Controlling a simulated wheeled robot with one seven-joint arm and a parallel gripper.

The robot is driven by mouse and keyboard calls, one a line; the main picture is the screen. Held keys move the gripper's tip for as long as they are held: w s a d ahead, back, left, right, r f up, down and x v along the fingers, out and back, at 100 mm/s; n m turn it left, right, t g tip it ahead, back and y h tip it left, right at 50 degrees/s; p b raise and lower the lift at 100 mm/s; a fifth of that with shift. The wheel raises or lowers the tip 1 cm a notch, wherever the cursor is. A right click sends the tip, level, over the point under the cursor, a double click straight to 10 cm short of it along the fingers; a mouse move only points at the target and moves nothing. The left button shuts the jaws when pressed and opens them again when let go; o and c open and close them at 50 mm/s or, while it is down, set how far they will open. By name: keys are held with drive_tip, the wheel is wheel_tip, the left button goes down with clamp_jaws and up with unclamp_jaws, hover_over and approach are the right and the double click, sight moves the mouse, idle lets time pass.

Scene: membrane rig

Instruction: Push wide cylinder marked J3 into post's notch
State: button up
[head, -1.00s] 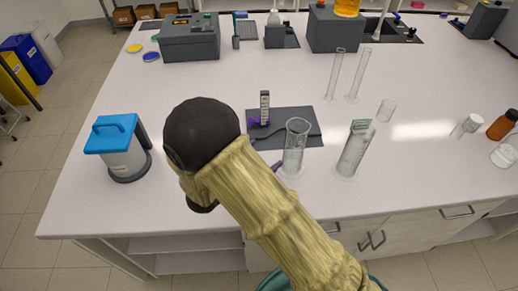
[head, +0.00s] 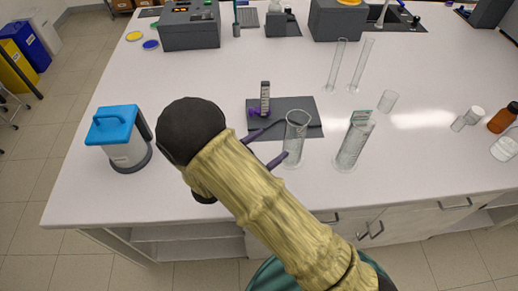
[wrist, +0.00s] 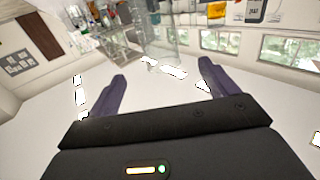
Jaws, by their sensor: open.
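A clear, wide graduated cylinder (head: 296,138) stands upright at the front edge of the dark mat. A second clear cylinder (head: 350,147), with a pale tag at its top, stands to its right; I cannot read J3 on either. A slim grey post with a pale face (head: 265,97) stands on the mat behind, purple parts at its foot; its notch is too small to make out. My gripper (head: 279,141) is open, its purple fingers just left of the first cylinder. In the wrist view the fingers (wrist: 162,70) are spread apart, with clear glass beyond; contact cannot be told.
The dark mat (head: 309,108) lies under the post. Two tall thin tubes (head: 345,66) and a small beaker (head: 388,101) stand behind right.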

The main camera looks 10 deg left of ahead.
sight(303, 121)
drive_tip(key=p+x, duration=0.4)
drive_tip(key=x, duration=0.8)
drive_tip(key=shift+d+r, duration=0.1)
drive_tip(key=shift+d, duration=0.05)
drive_tip(key=shift+w+d, duration=0.4)
drive_tip(key=shift+w, duration=0.25)
drive_tip(key=c, duration=1.3)
